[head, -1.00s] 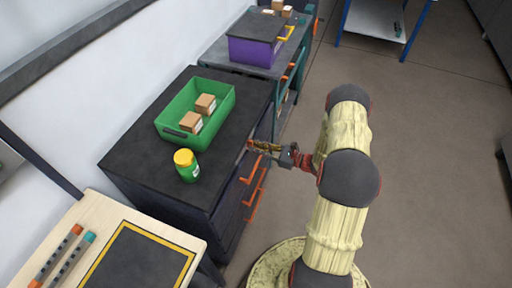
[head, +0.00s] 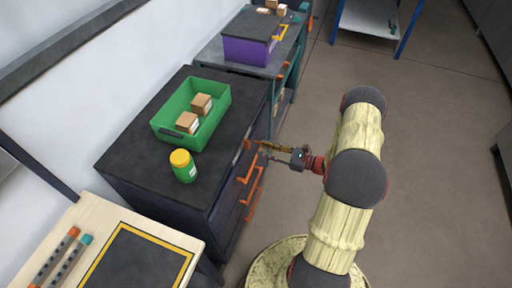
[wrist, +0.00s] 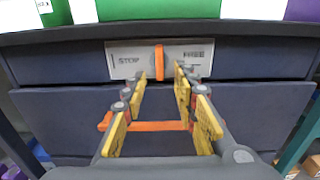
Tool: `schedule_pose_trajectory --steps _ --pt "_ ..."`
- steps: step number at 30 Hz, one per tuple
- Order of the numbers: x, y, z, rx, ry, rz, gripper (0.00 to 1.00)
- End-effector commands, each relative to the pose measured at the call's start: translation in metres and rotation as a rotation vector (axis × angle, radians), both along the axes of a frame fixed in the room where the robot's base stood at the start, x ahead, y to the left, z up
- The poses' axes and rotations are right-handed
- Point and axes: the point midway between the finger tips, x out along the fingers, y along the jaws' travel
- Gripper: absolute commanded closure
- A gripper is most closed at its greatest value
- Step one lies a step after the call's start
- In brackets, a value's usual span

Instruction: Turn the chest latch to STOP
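The chest latch is an orange bar (wrist: 159,60) on a pale plate (wrist: 120,62) on the chest's top drawer front. The plate reads STOP at left and FREE at right. The bar stands upright about midway between the two words. My gripper (wrist: 160,76) is open, with its yellow fingers spread to either side of the bar in the wrist view. It holds nothing, and I see no clear contact with the bar. In the head view my gripper (head: 262,149) is at the chest's front, just off its face.
An orange drawer handle (wrist: 150,126) lies below the latch. On the dark chest top (head: 222,150) are a green bin (head: 165,138) with two boxes and a green jar (head: 184,168) with a yellow lid. Open floor (head: 430,160) lies to the right.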

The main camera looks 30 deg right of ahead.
Motion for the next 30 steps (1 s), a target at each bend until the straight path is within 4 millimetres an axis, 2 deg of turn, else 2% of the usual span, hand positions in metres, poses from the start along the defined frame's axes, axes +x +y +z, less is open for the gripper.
schedule_pose_trajectory --steps 1,6,11,30 --pt "-0.009 -0.008 0.0 0.0 0.0 -0.004 0.71" --pt "-0.032 -0.025 0.0 0.001 0.001 -0.003 0.71" --pt "-0.044 -0.035 0.0 0.001 0.001 -0.001 0.71" --pt "-0.047 -0.037 0.0 0.0 0.0 0.0 0.71"
